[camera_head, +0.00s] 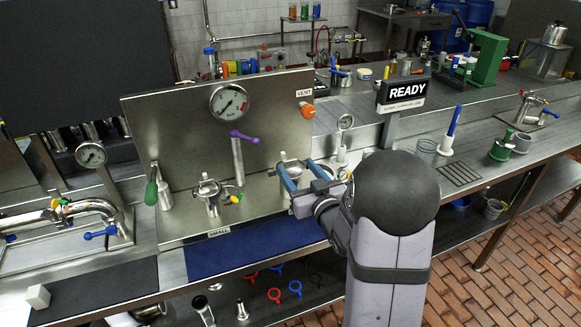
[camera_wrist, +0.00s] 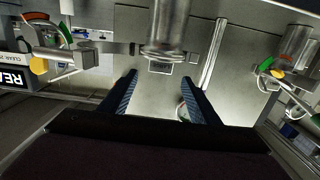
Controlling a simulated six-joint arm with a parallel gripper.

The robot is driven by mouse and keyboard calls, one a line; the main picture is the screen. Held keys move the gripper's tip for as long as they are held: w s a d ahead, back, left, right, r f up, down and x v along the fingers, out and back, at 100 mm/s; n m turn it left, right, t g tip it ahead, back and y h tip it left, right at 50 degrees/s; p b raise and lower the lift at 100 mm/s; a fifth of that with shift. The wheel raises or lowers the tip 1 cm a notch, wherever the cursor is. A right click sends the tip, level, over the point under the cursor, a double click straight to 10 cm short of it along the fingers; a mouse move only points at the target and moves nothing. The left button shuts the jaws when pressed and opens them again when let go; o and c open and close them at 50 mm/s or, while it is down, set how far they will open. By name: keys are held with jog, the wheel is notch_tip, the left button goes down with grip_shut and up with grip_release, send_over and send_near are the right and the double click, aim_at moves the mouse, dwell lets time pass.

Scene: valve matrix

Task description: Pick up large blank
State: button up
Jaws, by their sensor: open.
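My gripper (camera_head: 299,166) is open, its two blue fingers spread at the right-hand metal fitting (camera_head: 291,158) on the steel panel. In the wrist view, the open fingers (camera_wrist: 160,77) point at a shiny metal cylinder (camera_wrist: 168,32) at top centre. Nothing shows gripped between them. I cannot tell for sure which part is the large blank; the fitting's lower part is hidden behind my gripper. A second, clamped fitting (camera_head: 209,195) with green and yellow parts stands to the left, behind the SMALL label (camera_head: 219,232).
A purple-handled lever (camera_head: 238,155) stands between the fittings, below a pressure gauge (camera_head: 230,102). An orange VENT knob (camera_head: 306,110) is on the panel's upper right. The READY sign (camera_head: 404,93) stands to the right. A blue mat (camera_head: 250,247) lies clear in front.

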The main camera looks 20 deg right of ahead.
aim_at(291, 160)
jog(key=shift+w+f+p, duration=0.2)
jog(key=shift+w+p, duration=0.75)
jog(key=shift+w, duration=1.95)
jog(key=c, duration=1.2)
